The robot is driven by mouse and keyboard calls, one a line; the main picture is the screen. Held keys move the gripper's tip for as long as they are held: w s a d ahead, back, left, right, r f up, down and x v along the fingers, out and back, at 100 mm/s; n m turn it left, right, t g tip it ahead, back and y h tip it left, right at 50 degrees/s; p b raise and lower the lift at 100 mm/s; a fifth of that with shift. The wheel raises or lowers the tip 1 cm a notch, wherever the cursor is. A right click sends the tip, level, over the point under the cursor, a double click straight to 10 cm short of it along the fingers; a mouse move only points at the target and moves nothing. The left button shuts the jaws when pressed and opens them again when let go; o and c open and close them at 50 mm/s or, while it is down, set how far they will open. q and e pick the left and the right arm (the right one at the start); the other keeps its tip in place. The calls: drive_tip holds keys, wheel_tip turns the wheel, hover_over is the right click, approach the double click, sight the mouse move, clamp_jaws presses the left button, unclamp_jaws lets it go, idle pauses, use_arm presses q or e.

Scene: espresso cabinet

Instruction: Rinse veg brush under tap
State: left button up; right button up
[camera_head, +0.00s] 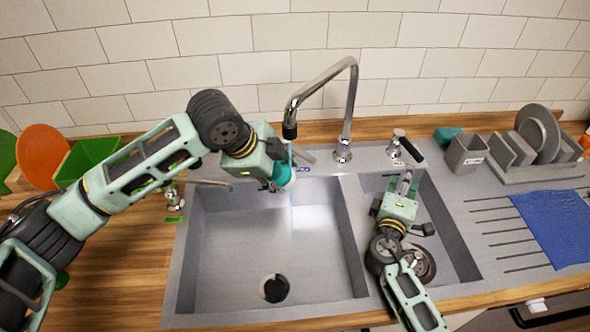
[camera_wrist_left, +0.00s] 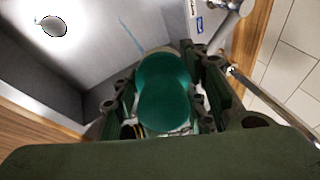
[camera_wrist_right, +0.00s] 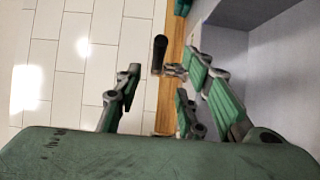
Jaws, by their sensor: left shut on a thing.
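The veg brush (camera_head: 283,174), teal and white, is in my left gripper (camera_head: 275,176), just below the tap (camera_head: 350,95) spout over the left basin. A thin bluish water stream (camera_head: 291,215) runs down past it into the basin. In the left wrist view, the teal brush (camera_wrist_left: 163,90) sits between both fingers of my left gripper (camera_wrist_left: 165,95). My right gripper (camera_head: 405,180) is over the right basin, in front of the tap lever (camera_head: 404,146) and apart from it. In the right wrist view, my right gripper (camera_wrist_right: 160,88) is open and empty, with the black lever handle (camera_wrist_right: 160,52) beyond.
The left basin (camera_head: 230,240) is otherwise bare around its drain (camera_head: 274,289). A green box (camera_head: 88,160) and an orange plate (camera_head: 42,155) are at far left.

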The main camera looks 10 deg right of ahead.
drive_tip(key=c, duration=0.5)
drive_tip(key=shift+d+r, duration=0.15)
drive_tip(key=shift+c, duration=1.2)
drive_tip(key=d+r+m+h, duration=0.1)
drive_tip(key=w+d+r+m+g+h, duration=0.1)
drive_tip(key=d+r, duration=0.1)
drive_tip(key=w+d+r+m+h, duration=0.1)
drive_tip(key=d, duration=0.1)
drive_tip(key=shift+w+d+r+m, duration=0.15)
drive_tip(key=shift+r+m, duration=0.2)
drive_tip(key=shift+m, duration=0.05)
clamp_jaws()
drive_tip(key=w+d+r+m+g+h, duration=0.3)
drive_tip(key=d+m+g, duration=0.35)
drive_tip(key=m, duration=0.55)
wheel_tip(320, 180, up, 5)
drive_tip(key=m+g+y, duration=0.6)
drive_tip(key=m+y, duration=0.1)
drive_tip(key=m, duration=0.4)
hover_over(408, 145)
drive_tip(key=s+d, duration=0.1)
drive_tip(key=s, duration=0.2)
drive_tip(key=x, duration=1.1)
drive_tip(key=shift+s+a+f, duration=0.1)
drive_tip(key=shift+a+f, duration=0.05)
drive_tip(key=shift+a, duration=0.95)
drive_tip(key=shift+s+a+f, duration=0.15)
drive_tip(key=shift+a, duration=1)
